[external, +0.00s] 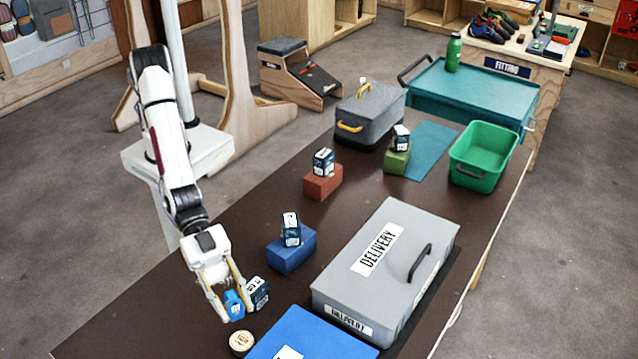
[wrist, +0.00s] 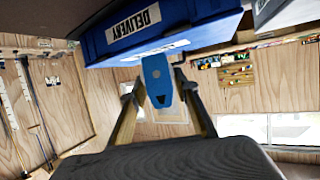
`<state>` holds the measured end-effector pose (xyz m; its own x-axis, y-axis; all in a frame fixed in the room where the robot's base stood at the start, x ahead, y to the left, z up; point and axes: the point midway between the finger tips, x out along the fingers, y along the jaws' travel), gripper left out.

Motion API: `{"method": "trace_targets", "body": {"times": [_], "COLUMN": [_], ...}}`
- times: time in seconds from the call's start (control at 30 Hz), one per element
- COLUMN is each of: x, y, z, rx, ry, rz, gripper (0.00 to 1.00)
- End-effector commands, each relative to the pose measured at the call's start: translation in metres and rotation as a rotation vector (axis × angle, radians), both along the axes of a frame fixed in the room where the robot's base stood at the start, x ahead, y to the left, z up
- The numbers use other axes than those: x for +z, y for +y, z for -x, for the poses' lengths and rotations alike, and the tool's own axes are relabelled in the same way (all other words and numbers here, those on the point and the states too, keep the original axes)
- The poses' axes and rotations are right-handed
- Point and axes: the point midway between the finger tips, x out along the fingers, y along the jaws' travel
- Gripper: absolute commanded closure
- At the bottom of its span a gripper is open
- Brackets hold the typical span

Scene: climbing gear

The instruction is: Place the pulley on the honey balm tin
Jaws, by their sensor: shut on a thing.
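A blue pulley (external: 234,304) is held between the two fingers of my gripper (external: 236,312), which is shut on it. In the wrist view the pulley (wrist: 158,80) sits between the fingertips, its rounded end pointing away from the palm. The honey balm tin (external: 242,342) is a small round, light wooden-coloured tin on the dark table near the front edge of the picture. My gripper and the pulley are just above the tin in the picture, apart from it. The height of the pulley over the table is hard to judge.
A dark carton (external: 257,292) stands close to the right of my gripper. A blue delivery box (external: 312,338) is right of the tin, and a grey delivery case (external: 385,265) lies beyond. Blue (external: 291,252), red (external: 322,184) and green (external: 395,162) blocks carry cartons. The table is clear left of the tin.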

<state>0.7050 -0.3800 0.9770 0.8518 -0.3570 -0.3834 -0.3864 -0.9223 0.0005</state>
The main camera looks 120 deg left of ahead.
Motion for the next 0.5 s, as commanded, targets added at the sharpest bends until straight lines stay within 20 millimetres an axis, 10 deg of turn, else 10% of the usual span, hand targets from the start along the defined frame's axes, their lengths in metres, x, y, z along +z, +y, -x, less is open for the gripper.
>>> {"method": "trace_targets", "body": {"times": [0.5], "x": [-0.0092], "y": [0.0001], "z": [0.0000], "rx": [0.000], "ry": [0.001], "rz": [-0.001], "gripper": [0.92]}}
